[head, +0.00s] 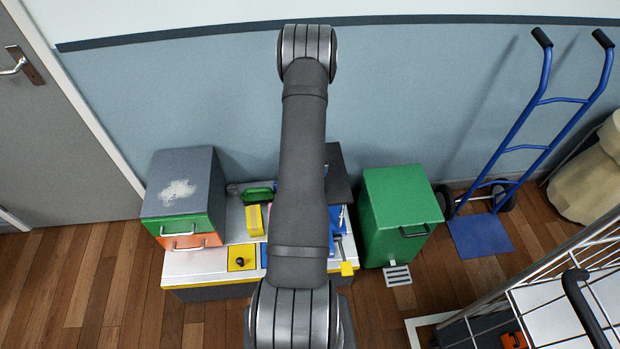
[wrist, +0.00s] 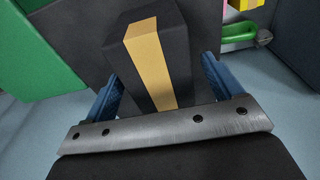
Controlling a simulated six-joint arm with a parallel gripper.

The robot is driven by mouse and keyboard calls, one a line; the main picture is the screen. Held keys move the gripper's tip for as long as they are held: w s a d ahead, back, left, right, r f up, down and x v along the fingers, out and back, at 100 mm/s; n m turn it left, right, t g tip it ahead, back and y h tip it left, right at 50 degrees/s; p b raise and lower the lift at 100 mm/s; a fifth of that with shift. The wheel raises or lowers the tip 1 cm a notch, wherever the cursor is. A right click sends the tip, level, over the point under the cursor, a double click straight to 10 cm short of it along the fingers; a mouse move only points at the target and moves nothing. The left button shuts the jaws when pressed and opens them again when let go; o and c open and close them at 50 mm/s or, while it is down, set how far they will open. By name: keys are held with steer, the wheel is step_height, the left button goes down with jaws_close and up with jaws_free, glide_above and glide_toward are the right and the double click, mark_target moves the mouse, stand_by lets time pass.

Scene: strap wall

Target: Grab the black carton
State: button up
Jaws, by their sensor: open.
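The black carton (wrist: 180,55), with a tan-yellow stripe down it, stands out in the middle of the wrist view. My gripper (wrist: 163,68) is open, with one blue finger on each side of the carton. Its near end is hidden behind the metal bar of my gripper. I cannot tell whether either finger touches it. In the head view my own arm covers the gripper, and I cannot make out the carton there.
A dark grey surface (head: 338,165) shows beside my arm. A green bin (head: 395,215) is to the right, and a grey box (head: 182,180) over green and orange drawers is to the left. A blue hand truck (head: 535,130) leans at the wall.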

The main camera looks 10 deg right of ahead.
steer(key=shift+w+f, duration=0.15)
steer(key=shift+f, duration=0.85)
steer(key=c, duration=1.4)
steer(key=shift+r, duration=0.15)
